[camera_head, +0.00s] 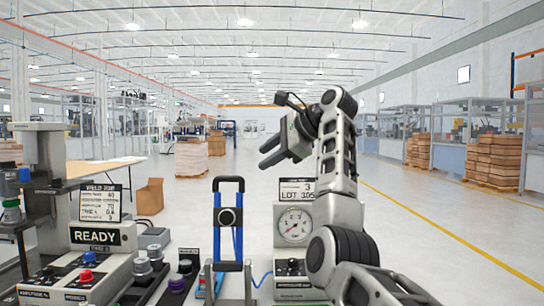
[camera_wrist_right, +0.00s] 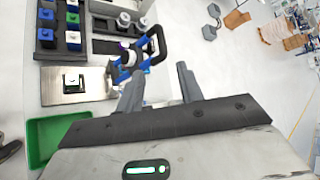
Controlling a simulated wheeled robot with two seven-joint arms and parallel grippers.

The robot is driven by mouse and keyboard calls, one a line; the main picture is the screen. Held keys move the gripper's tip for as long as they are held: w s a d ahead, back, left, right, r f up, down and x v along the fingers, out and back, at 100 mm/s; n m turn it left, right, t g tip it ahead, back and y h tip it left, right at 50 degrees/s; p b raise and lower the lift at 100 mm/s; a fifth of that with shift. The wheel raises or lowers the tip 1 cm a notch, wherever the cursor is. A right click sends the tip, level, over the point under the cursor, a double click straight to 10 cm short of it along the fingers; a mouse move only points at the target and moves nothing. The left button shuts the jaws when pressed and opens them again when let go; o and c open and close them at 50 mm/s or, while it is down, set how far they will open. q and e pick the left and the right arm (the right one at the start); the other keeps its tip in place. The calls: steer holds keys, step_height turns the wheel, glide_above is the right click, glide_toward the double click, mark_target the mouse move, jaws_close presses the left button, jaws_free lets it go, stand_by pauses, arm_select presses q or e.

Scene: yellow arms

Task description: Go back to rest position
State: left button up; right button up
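My right arm (camera_head: 338,150) is raised on the right of the head view. Its gripper (camera_head: 267,151) points left, high above the bench equipment. In the right wrist view the two fingers (camera_wrist_right: 162,88) are apart with nothing between them, so the gripper is open and empty. My left gripper is not in view.
A stand with blue posts and a black handle (camera_head: 229,184) rises from the bench, left of a dial gauge (camera_head: 295,225). A READY panel (camera_head: 95,236) with buttons stands at left. The right wrist view shows a green bin (camera_wrist_right: 48,140) and a parts tray (camera_wrist_right: 43,56).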

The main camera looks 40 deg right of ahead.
steer(key=shift+s+d+r, duration=0.1)
steer(key=shift+s+r, duration=0.15)
steer(key=shift+s, duration=0.1)
stand_by(0.3)
